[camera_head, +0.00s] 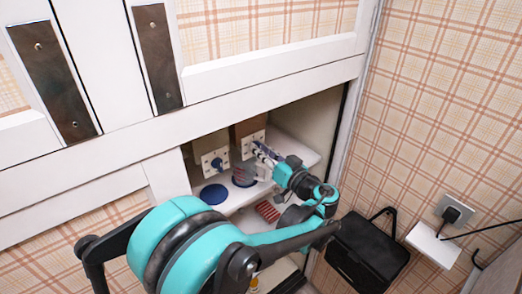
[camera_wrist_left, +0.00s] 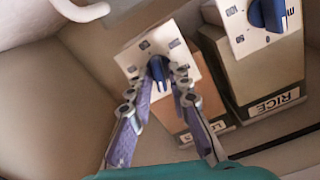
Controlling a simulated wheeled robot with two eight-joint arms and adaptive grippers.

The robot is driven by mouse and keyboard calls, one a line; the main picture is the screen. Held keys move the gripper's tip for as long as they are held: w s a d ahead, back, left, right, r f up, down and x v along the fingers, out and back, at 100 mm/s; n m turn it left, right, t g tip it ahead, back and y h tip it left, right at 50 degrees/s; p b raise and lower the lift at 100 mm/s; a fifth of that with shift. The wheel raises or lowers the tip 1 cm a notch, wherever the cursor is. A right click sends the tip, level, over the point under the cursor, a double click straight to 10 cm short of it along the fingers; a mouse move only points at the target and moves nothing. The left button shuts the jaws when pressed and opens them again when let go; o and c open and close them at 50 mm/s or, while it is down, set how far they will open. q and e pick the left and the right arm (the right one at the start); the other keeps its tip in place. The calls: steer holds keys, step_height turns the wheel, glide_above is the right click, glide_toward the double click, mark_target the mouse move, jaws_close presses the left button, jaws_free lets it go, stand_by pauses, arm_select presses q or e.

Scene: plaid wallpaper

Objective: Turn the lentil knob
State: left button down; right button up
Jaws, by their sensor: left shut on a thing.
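The lentil dispenser is the box whose label, partly hidden, starts with "L" in the left wrist view (camera_wrist_left: 190,114). Its white dial plate (camera_wrist_left: 136,54) carries a blue knob (camera_wrist_left: 157,68). My left gripper (camera_wrist_left: 168,76) has its two fingertips closed around this knob, one on each side. In the head view my left gripper (camera_head: 258,150) reaches into the cabinet to the right-hand dial plate (camera_head: 248,140); the knob there is mostly hidden by the fingers. My right gripper is not in view.
The rice dispenser (camera_wrist_left: 268,82) stands beside it, with its own blue knob (camera_wrist_left: 268,14). A black box (camera_head: 368,252) hangs on the right wall.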

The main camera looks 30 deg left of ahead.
arm_select(q)
steer(key=shift+w+f+m, duration=0.1)
steer(key=shift+f+m, duration=0.05)
steer(key=shift+m, duration=4.15)
steer(key=c, duration=1.6)
jaws_free()
steer(key=shift+d, duration=0.1)
steer(key=v, duration=1.2)
